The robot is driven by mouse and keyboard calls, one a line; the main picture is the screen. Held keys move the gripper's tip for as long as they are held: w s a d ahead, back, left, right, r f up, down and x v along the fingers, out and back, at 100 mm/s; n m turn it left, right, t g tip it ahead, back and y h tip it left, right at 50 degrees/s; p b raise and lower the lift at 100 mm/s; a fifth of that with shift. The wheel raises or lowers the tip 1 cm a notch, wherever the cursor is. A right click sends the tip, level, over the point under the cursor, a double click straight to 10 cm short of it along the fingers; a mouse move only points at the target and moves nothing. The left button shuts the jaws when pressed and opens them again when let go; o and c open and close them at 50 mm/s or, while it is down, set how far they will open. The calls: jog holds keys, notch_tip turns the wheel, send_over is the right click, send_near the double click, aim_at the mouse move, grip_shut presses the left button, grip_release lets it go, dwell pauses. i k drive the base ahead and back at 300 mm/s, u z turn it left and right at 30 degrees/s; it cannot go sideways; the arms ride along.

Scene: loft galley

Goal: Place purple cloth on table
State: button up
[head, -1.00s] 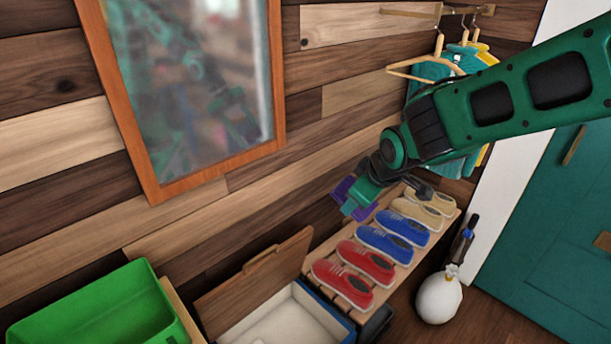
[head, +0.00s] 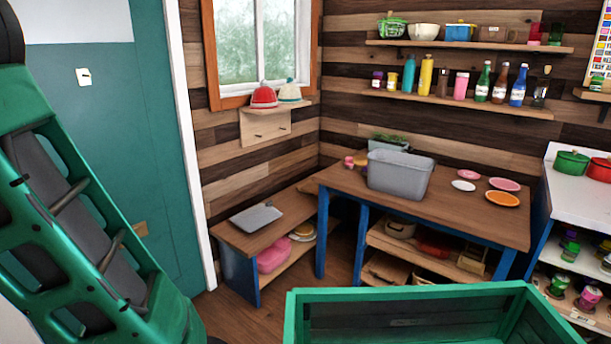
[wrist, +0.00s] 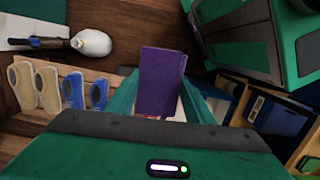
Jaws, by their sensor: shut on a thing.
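The purple cloth (wrist: 163,78) is a folded dark purple block in the wrist view, in front of my palm. My gripper (wrist: 158,105) is shut on it, with a green finger on either side. In the head view my arm fills the left side, and neither my gripper nor the cloth shows there. The table (head: 440,213) has a brown top and blue legs and stands against the back wall, away from my gripper. A grey bin (head: 398,174) stands on it, with plates on its right part.
A low bench (head: 262,233) with a grey flat item adjoins the table's left end. A green crate (head: 400,300) stands in the foreground before the table. A white counter (head: 585,185) with pots is at right. The wrist view shows shoes (wrist: 72,90) on a rack.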

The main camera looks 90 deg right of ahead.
aim_at(453, 207)
jog(key=k, duration=1.7)
jog(key=z, duration=3.1)
jog(key=i, duration=1)
jog(key=z, duration=0.05)
